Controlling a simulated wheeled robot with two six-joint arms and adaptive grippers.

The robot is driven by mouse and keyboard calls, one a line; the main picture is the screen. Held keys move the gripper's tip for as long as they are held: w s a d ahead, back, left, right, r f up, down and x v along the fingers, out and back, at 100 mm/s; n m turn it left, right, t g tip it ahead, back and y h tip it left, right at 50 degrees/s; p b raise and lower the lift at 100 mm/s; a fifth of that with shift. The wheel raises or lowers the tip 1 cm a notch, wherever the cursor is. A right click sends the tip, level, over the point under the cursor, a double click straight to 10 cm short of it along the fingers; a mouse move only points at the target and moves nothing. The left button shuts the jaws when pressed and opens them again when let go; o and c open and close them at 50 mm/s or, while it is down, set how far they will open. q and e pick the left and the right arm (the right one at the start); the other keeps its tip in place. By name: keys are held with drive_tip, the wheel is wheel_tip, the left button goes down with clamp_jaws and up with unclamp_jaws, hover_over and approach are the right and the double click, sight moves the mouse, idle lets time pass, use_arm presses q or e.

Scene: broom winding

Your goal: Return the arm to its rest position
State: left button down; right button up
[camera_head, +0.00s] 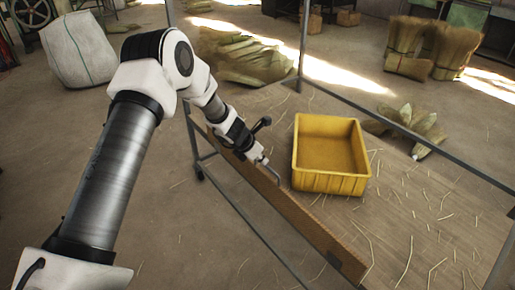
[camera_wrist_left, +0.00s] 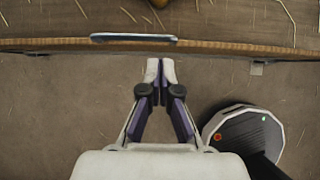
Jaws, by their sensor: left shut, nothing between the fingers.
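My left arm comes in from the left in the head view and bends down toward the near edge of the work table (camera_head: 390,215). Its gripper (camera_head: 262,160) is by that edge, to the left of the yellow crate. In the left wrist view the two fingertips of the left gripper (camera_wrist_left: 160,70) are together with nothing between them. They point toward the wooden table edge, over the floor just short of it. My right gripper is in neither view.
An open yellow crate (camera_head: 330,182) stands on the table, looking empty. A pale bar (camera_wrist_left: 133,38) runs along the table edge. Metal posts frame the table. A white sack (camera_head: 78,50) stands on the floor.

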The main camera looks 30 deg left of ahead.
use_arm(q)
drive_tip(key=s+d+f+m+g, duration=0.1)
drive_tip(key=s+d+f+g, duration=0.15)
drive_tip(key=s+f, duration=0.4)
drive_tip(key=s+d+f+m+g, duration=0.25)
drive_tip(key=s+f, duration=0.25)
drive_tip(key=s, duration=0.3)
drive_tip(key=s+d+f+m+y, duration=0.1)
drive_tip(key=s+d+m, duration=0.1)
drive_tip(key=s+m, duration=1.1)
drive_tip(key=s+d+f+m+g+y, duration=0.1)
drive_tip(key=s+d+m, duration=0.1)
drive_tip(key=s+m, duration=1.1)
drive_tip(key=shift+f+m+p, duration=0.35)
drive_tip(key=shift+m+p, duration=0.1)
drive_tip(key=shift+m, duration=0.3)
